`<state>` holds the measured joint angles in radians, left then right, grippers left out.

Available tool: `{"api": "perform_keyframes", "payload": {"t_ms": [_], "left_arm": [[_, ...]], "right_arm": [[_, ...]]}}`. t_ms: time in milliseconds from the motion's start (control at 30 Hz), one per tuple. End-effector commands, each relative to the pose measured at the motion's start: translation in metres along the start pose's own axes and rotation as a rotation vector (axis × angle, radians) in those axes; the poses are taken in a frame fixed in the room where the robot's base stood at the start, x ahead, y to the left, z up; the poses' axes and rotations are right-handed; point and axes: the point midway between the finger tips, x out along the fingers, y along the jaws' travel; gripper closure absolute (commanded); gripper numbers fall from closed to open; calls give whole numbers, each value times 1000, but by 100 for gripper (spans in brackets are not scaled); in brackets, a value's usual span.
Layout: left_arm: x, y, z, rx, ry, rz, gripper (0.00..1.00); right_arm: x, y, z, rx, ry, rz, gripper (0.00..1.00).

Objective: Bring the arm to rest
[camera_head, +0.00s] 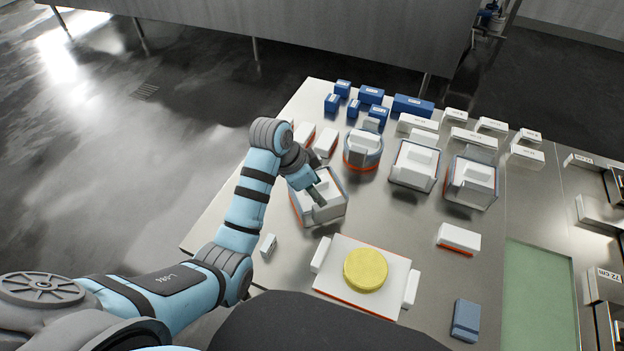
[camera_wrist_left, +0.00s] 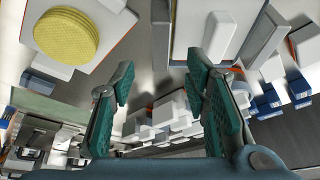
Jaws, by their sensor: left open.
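My left arm (camera_head: 252,195) comes in from the left, bent up at the elbow and reaching over the steel table. My left gripper (camera_head: 318,194) points down at a square white-lidded mould (camera_head: 332,212) with a grey and orange rim. I cannot tell in the head view whether it touches the mould. In the left wrist view the green-padded fingers of the gripper (camera_wrist_left: 160,88) are spread apart with nothing between them. My right arm and gripper are not in view.
A yellow cheese (camera_head: 365,269) lies on a white board (camera_head: 327,280) at the front. A round mould (camera_head: 363,150) and two square moulds (camera_head: 414,166) (camera_head: 472,182) stand behind. Several blue blocks (camera_head: 413,106) and white blocks line the back. A blue-grey block (camera_head: 466,320) lies front right.

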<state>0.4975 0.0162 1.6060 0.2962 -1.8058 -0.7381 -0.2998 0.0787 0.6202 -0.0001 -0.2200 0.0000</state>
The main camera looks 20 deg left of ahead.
Motion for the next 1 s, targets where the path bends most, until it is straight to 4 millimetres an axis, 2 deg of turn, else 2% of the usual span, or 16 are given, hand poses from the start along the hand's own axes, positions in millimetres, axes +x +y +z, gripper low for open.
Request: {"api": "perform_keyframes", "payload": {"t_ms": [33,100,200,700,767,833,1000], "left_arm": [[-13,-1,-1,1,1,-2,58],[-24,-1,-1,0,0,-2,58],[-30,0,0,0,0,1,58],[-28,1,2,-6,-2,0,58],[-23,5,13,-34,-12,-8,58],[-12,16,39,-101,-32,-30,58],[6,57,121,-324,-85,-126,58]], "right_arm": [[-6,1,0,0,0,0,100],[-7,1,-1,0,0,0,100],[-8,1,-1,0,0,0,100],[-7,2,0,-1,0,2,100],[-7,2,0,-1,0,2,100],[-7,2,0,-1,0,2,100],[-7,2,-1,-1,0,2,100]]}}
